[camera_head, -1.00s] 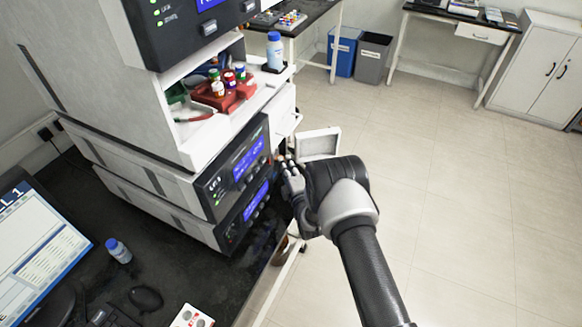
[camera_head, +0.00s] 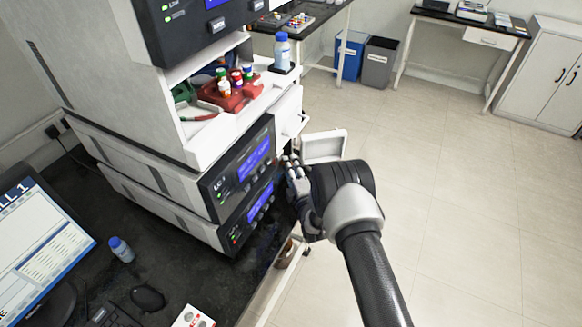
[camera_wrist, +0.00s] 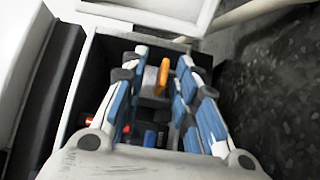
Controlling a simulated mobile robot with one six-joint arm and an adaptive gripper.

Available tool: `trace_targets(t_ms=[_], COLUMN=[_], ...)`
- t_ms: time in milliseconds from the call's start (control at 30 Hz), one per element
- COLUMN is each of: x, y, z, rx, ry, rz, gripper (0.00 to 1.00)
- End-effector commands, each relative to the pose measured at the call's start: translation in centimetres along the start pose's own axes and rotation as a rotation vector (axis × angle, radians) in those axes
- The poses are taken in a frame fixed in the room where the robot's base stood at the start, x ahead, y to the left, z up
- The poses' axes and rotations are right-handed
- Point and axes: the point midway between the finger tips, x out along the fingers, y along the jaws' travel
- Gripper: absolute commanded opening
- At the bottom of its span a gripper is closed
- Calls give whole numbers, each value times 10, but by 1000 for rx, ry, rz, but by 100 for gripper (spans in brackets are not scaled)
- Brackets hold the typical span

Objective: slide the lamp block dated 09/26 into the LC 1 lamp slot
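In the head view my gripper (camera_head: 292,168) is at the right side of the LC 1 module (camera_head: 240,170), close to an open white door. In the wrist view my gripper (camera_wrist: 163,60) has its two blue-padded fingers apart, reaching into a dark compartment (camera_wrist: 98,62). A pale grey block with an orange piece (camera_wrist: 163,76) shows between the fingers; I cannot tell whether the pads touch it. No 09/26 date is readable. The LC 1 lamp slot cannot be made out for certain.
The open white door (camera_head: 324,146) stands just beyond my gripper. Red and blue parts (camera_wrist: 150,138) lie deeper in the compartment. A red tray with vials (camera_head: 230,95) and a blue-capped bottle (camera_head: 282,50) are above. Clear floor (camera_head: 450,200) lies to the right.

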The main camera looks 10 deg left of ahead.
Motion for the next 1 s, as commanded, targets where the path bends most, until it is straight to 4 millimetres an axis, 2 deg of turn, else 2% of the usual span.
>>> trace_targets(t_ms=[367,467,800,1000], x=[-8,-22,-92,-116], y=[-2,-3,-1,0], z=[-1,0,0,1], rx=[0,0,0,0], ry=[1,0,0,-1], rz=[-6,-8,-4,-2], gripper=[30,30,30,30])
